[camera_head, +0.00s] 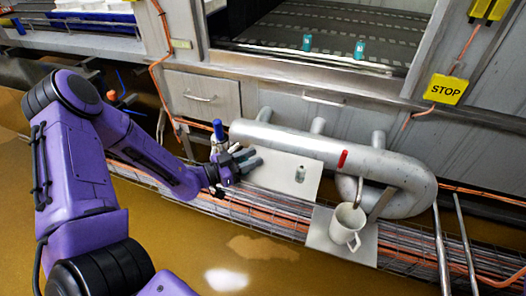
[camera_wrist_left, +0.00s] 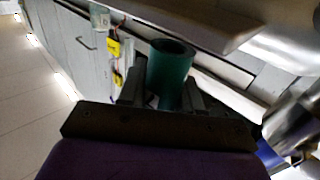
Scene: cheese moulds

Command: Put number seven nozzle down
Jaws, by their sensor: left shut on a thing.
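My left gripper (camera_head: 244,160) is in front of the grey cabinets, beside the left end of the pale plate. It is shut on a dark teal, hollow cylindrical nozzle (camera_wrist_left: 171,72), which stands up between the fingers in the left wrist view. No number can be read on it. In the head view the fingers mostly hide the held nozzle. Two teal nozzles (camera_head: 307,42) (camera_head: 359,49) stand apart on the dark surface of the open bay. A small grey-green cylinder (camera_head: 300,174) stands on the pale plate (camera_head: 268,170). My right gripper is not in view.
A thick metal pipe (camera_head: 290,141) with a red band runs just behind the plate. A white mug (camera_head: 346,226) stands on a small shelf (camera_head: 320,240) at right. A blue-topped object (camera_head: 218,130) is close behind my gripper. Orange cables and wire mesh run below.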

